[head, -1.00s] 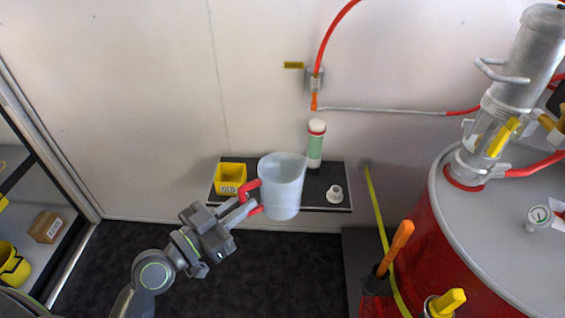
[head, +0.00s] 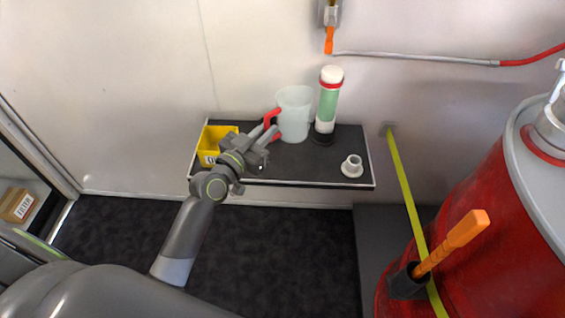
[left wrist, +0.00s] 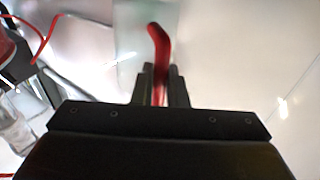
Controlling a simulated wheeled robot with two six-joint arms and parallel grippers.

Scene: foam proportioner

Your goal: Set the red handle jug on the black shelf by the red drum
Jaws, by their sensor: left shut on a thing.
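The jug (head: 295,113) is translucent white with a red handle (head: 271,117). In the head view it is upright over the back of the black shelf (head: 330,171), between a yellow bin and a green-and-white cylinder. I cannot tell whether its base touches the shelf. My left gripper (head: 269,133) is shut on the red handle from the left. In the left wrist view the red handle (left wrist: 160,50) stands between the two fingers (left wrist: 161,85). The red drum (head: 470,210) stands to the right of the shelf. My right gripper is not in view.
The yellow bin (head: 214,140) sits at the shelf's left end. The green-and-white cylinder (head: 328,100) stands close to the jug's right. A small white fitting (head: 352,166) sits near the front right. The shelf's front middle is clear. An orange-handled tool (head: 452,244) stands by the drum.

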